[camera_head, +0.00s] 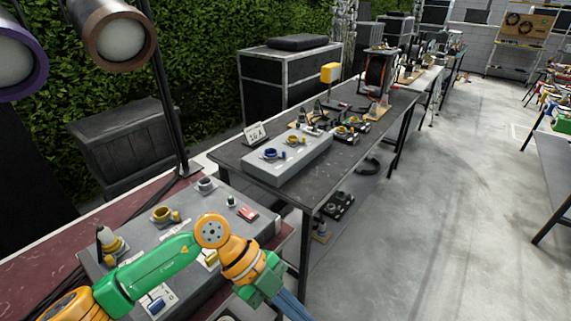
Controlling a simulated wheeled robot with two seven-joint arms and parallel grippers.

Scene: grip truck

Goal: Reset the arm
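My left arm, green and orange, comes in from the bottom left and crosses over a grey panel box (150,238). Its elbow bends down to the right, and the arm runs out at the bottom edge past a green link and a blue-grey part. The fingers of my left gripper are not visible. My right arm and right gripper are not in view. The panel carries a yellow socket (163,214), a grey socket (206,184), a red switch (248,213) and a blue connector (155,304). My arm hides part of the panel.
A dark table (230,152) beyond holds a second grey panel box (287,165), a small sign (254,132) and a cable reel (378,72). Black cases (285,80) stand behind it by the hedge. Stage lamps (115,35) hang upper left. The concrete floor (450,200) at right is open.

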